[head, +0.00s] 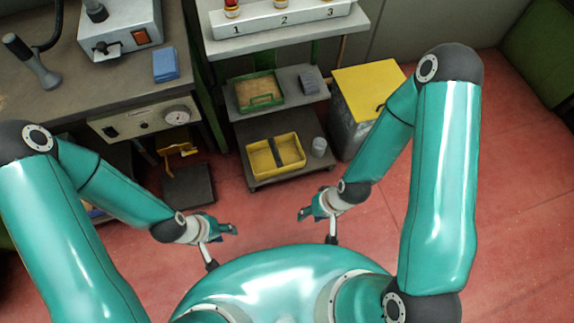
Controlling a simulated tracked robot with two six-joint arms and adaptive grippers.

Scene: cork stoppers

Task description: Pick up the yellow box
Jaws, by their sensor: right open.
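The yellow box (251,164) is an open, shallow box with a dark divider or bar across its middle. It sits on the lowest shelf of the grey rack in the head view. My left gripper (228,228) hangs below and left of the box in the picture, apart from it; whether its jaws are open is too small to tell. My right gripper (306,210) is open, below and right of the box, touching nothing that I can see.
A grey cup (319,147) stands right of the box. A green tray (259,92) is on the shelf above. A grey bin with a yellow lid (368,86) stands at the right. A workbench (50,90) fills the left. Red floor lies open between the grippers and rack.

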